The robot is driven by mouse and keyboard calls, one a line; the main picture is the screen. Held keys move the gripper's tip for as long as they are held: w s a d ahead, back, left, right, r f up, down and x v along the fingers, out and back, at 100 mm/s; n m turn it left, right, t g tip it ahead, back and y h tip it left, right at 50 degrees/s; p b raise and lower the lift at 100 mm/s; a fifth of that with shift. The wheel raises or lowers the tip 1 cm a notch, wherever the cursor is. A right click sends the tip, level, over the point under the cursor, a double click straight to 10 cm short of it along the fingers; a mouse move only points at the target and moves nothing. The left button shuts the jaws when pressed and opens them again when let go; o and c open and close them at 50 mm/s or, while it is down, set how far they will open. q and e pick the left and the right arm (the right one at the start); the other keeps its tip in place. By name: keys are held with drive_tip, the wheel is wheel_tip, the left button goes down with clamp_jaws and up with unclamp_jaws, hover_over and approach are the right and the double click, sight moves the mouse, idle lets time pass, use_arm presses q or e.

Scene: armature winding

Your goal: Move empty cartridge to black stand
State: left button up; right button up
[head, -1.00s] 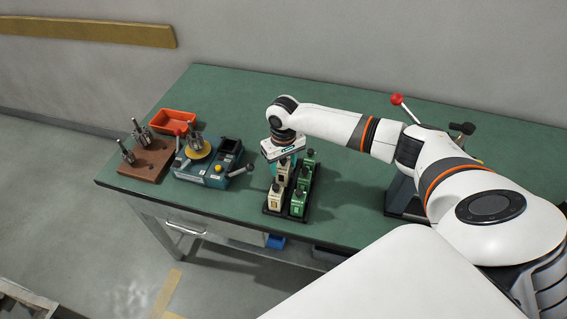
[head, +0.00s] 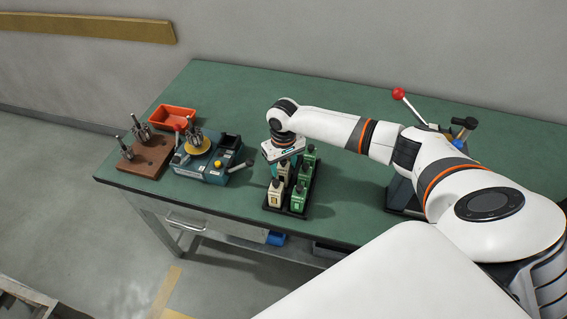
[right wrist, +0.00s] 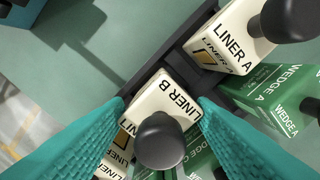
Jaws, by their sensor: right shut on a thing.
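My right gripper (head: 281,163) is over the black stand (head: 270,211) on the green table. In the right wrist view its teal fingers (right wrist: 162,105) are shut on the cream LINER B cartridge (right wrist: 168,88), just around its black knob. That cartridge sits between the cream LINER A cartridge (right wrist: 232,42) and another cream one (right wrist: 115,150), in line with them at the black stand (right wrist: 160,58). Whether it is fully seated is hidden. Green WEDGE cartridges (head: 298,199) stand in the parallel row. My left gripper is not in view.
Left of the stand are a blue-grey winding device (head: 215,172), a brown block with metal parts (head: 148,160) and an orange tray (head: 172,117). A red-knobbed lever (head: 398,93) stands behind my right arm. The table between stand and lever is clear.

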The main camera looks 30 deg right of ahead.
idle(0.4)
drive_tip(key=o, duration=1.1)
wheel_tip(320, 180, up, 4)
drive_tip(key=p, duration=0.5)
drive_tip(key=shift+r, duration=0.25)
